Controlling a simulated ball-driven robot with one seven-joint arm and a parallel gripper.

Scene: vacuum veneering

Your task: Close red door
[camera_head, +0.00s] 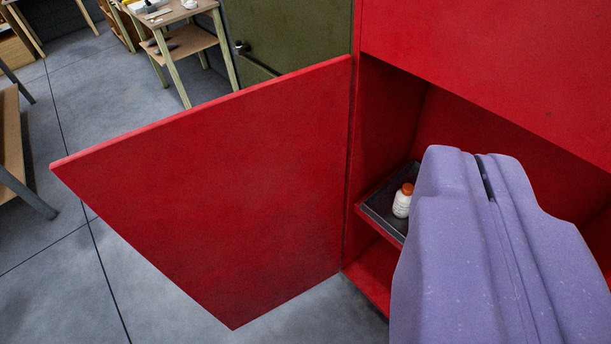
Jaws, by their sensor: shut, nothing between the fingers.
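The red door (210,190) stands wide open, swung out to the left from the red cabinet (480,50). Its hinge edge is along the cabinet's left side, and its free edge is at the far left of the door. My gripper (483,165), purple, fills the lower right of the view. It is shut and empty, in front of the cabinet opening and to the right of the door, with a gap between them in the picture. It hides part of the cabinet's inside.
A dark tray (378,208) on a shelf in the cabinet holds a white bottle (402,201) with an orange cap. An olive-green cabinet (290,35) stands behind the door. A small wooden table (185,40) is at the back left. Grey floor (85,130) is clear left of the door.

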